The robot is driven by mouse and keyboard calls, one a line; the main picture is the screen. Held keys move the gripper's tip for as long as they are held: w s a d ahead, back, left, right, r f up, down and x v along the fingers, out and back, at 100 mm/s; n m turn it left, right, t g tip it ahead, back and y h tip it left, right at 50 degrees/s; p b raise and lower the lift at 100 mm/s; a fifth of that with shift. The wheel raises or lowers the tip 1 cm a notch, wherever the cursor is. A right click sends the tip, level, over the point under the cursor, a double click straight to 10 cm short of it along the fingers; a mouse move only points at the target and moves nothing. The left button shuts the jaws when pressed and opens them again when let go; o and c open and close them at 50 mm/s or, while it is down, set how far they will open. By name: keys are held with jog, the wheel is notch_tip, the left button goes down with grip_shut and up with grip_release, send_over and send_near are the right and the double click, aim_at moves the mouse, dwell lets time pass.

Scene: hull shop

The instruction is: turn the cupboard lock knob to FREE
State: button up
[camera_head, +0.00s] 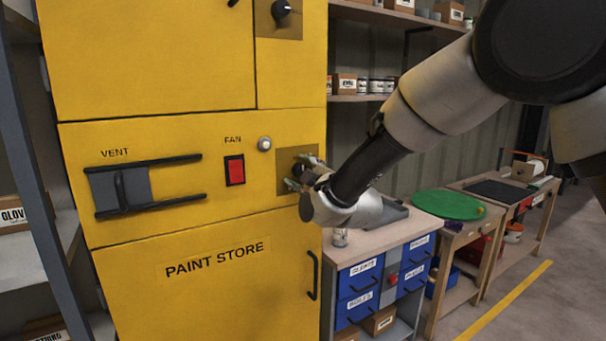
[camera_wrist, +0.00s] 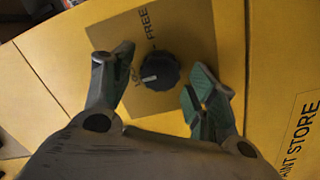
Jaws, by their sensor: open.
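The black lock knob (camera_wrist: 159,71) sits on a brownish plate (camera_wrist: 190,35) on the yellow cupboard (camera_head: 200,70). The plate reads FREE at one end, and a partly hidden word that looks like LOCK lies beside the knob. The knob's white pointer mark is turned towards that partly hidden word, away from FREE. My gripper (camera_wrist: 161,74) is open, with one finger on each side of the knob in the wrist view and gaps showing between. In the head view my gripper (camera_head: 304,176) is at the plate and partly hides the knob.
Left of the plate are a round pale button (camera_head: 264,143), a red FAN switch (camera_head: 235,170) and a VENT slider (camera_head: 135,187). Another black knob (camera_head: 281,9) is higher up. A door handle (camera_head: 313,275) is below. A bench (camera_head: 385,236) with blue drawers stands to the right.

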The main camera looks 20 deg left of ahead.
jog(key=c, duration=1)
jog(key=shift+m, duration=0.4)
jog(key=m, duration=0.3)
jog(key=shift+d+m+g, duration=0.1)
jog(key=shift+m+g, duration=0.2)
jog(key=m, duration=0.4)
jog(key=shift+w, duration=0.1)
jog(key=shift+w+d+m+g, duration=0.1)
jog(key=shift+m+g, duration=0.2)
jog(key=shift+m, duration=1.85)
jog(key=shift+d+m+g, duration=0.1)
jog(key=shift+m+g, duration=0.2)
jog(key=shift+m, duration=1.85)
